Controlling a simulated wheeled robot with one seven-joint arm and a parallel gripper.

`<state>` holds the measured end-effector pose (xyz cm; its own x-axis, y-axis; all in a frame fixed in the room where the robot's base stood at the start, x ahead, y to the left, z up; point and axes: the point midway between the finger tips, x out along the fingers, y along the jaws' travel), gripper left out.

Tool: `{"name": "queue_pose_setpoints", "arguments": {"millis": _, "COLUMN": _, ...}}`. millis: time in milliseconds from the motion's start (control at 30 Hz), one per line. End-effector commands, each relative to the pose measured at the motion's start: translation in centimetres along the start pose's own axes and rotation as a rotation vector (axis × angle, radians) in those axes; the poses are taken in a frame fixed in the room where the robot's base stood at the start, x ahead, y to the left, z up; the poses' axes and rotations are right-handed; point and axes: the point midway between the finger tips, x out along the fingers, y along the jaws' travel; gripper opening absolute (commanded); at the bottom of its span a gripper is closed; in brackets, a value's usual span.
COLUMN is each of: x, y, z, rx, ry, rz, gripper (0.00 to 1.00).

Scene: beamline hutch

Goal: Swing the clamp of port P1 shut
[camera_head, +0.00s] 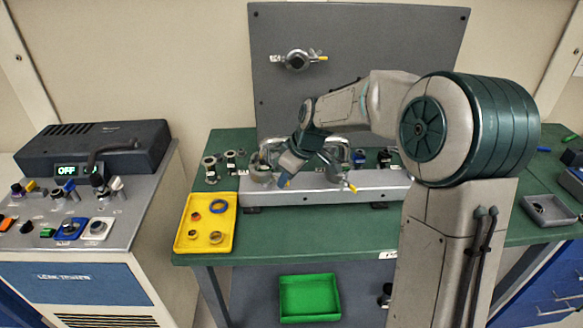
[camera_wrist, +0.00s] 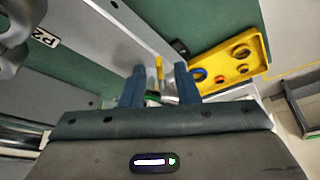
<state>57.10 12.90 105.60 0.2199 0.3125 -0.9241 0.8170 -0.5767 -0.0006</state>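My gripper (camera_head: 284,178) points down at the left end of the grey manifold bench (camera_head: 385,180), beside a round metal port fitting (camera_head: 262,172). In the wrist view its two blue fingers (camera_wrist: 159,76) are apart. A yellow-tipped lever (camera_wrist: 158,66) shows in the gap between them, and I cannot tell whether they touch it. This lever appears to belong to the left port's clamp, but no P1 label is readable and the clamp body is mostly hidden by my gripper. Another yellow-tipped clamp lever (camera_head: 349,186) sticks out further right. A P2 label (camera_wrist: 45,38) shows in the wrist view.
A yellow tray (camera_head: 225,242) with rings lies at front left, also in the wrist view (camera_wrist: 250,51). Small metal fittings (camera_head: 210,164) stand left of the manifold. An upright grey panel (camera_head: 400,50) with another clamped port (camera_head: 297,60) rises behind. A green bin (camera_head: 309,299) sits below.

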Motion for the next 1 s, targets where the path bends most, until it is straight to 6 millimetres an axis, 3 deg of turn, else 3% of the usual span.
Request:
{"name": "queue_pose_setpoints", "arguments": {"millis": 167, "x": -2.4, "y": 0.1, "z": -0.1, "rx": 0.0, "ry": 0.004, "rz": 0.006, "gripper": 0.28}}
{"name": "queue_pose_setpoints", "arguments": {"millis": 600, "x": -11.7, "y": 0.0, "z": -0.1, "rx": -0.002, "ry": 0.003, "rz": 0.003, "gripper": 0.28}}
{"name": "queue_pose_setpoints", "arguments": {"millis": 800, "x": -13.4, "y": -0.1, "z": -0.1, "rx": -0.002, "ry": 0.002, "rz": 0.001, "gripper": 0.28}}
{"name": "queue_pose_setpoints", "arguments": {"millis": 1000, "x": -13.6, "y": -0.1, "z": -0.1, "rx": -0.001, "ry": 0.001, "rz": 0.0, "gripper": 0.28}}
